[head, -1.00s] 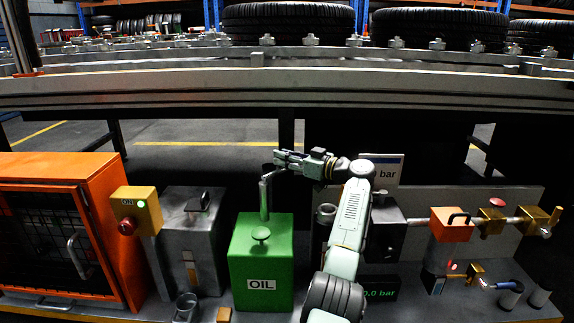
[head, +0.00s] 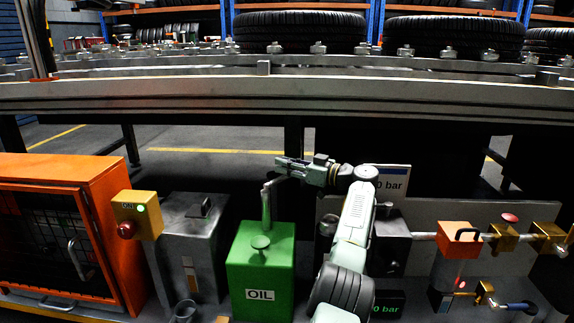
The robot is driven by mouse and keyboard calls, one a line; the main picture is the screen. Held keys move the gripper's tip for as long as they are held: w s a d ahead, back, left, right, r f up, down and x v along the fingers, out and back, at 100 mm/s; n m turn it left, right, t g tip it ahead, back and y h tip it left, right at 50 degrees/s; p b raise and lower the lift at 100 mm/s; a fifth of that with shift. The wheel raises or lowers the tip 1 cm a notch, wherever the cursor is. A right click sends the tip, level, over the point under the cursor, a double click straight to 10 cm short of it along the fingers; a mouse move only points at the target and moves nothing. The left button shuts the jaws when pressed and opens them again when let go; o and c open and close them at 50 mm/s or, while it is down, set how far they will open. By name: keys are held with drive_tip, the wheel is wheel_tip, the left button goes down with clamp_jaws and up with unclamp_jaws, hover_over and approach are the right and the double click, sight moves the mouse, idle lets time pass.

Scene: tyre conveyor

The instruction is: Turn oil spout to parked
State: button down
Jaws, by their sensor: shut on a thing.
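A green oil box (head: 262,262) labelled OIL stands on the bench in the middle of the head view, with a round green knob on its front top. The grey oil spout (head: 266,206) rises upright from its top. The spout's upper part bends toward the right and back, up to my gripper. My gripper (head: 283,168) comes in from the right and is shut on the spout's upper end. The fingers hide the very tip of the spout.
An orange cage cabinet (head: 70,225) and a yellow button box (head: 137,214) stand at left, with a grey metal box (head: 190,240) beside the oil box. A panel with valves (head: 460,238) is at right. The conveyor rail (head: 400,97) with tyres runs behind.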

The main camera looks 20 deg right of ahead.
drive_tip(key=shift+d, duration=0.2)
drive_tip(key=c, duration=1.5)
unclamp_jaws()
drive_tip(key=shift+o, duration=1.1)
drive_tip(key=shift+a, duration=0.15)
